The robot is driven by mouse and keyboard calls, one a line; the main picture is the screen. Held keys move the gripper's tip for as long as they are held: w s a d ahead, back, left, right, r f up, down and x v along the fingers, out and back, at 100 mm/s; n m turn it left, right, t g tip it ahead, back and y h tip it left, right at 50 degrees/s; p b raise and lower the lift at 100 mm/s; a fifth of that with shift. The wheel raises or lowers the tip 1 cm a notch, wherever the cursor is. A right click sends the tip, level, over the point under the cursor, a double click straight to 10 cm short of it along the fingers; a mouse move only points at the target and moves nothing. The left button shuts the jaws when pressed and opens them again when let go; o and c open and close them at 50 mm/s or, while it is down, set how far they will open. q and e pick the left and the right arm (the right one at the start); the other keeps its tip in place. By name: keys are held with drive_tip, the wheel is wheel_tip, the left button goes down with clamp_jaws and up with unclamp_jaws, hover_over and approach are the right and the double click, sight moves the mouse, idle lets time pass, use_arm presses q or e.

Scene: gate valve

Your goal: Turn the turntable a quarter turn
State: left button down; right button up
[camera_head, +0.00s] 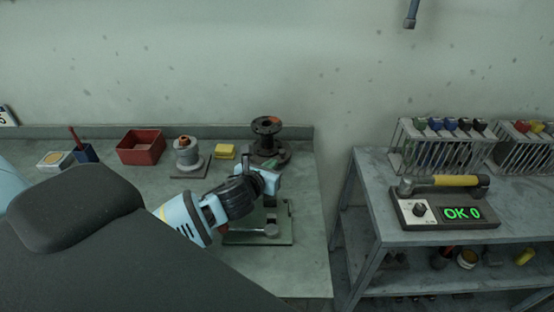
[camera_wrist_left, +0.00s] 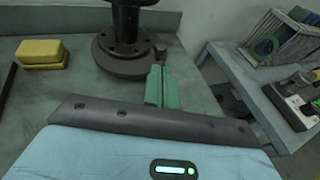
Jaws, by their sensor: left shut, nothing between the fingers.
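A dark, spool-shaped valve body (camera_head: 267,128) with an orange-brown spot on top stands upright near the back right of the workbench. Its round dark base (camera_head: 284,153) looks like the turntable; the wrist view shows this disc (camera_wrist_left: 112,62) with holes around its upper face. A small dark lug (camera_wrist_left: 157,50) sticks out at its right side. My left gripper (camera_head: 270,167) has green fingers, shut and empty, at the near right edge of the disc. In the wrist view the fingertips (camera_wrist_left: 158,72) are close to the lug; I cannot tell whether they touch.
A yellow block (camera_head: 225,151), a grey round fixture (camera_head: 187,153) and a red bin (camera_head: 140,147) stand left of the valve. A green plate with a metal fixture (camera_head: 258,238) lies below my gripper. A side table (camera_head: 370,196) on the right holds a tester reading OK 0 (camera_head: 445,207).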

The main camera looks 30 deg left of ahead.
sight(282, 155)
use_arm(q)
drive_tip(key=shift+x, duration=2.4)
drive_tip(key=shift+w, duration=0.1)
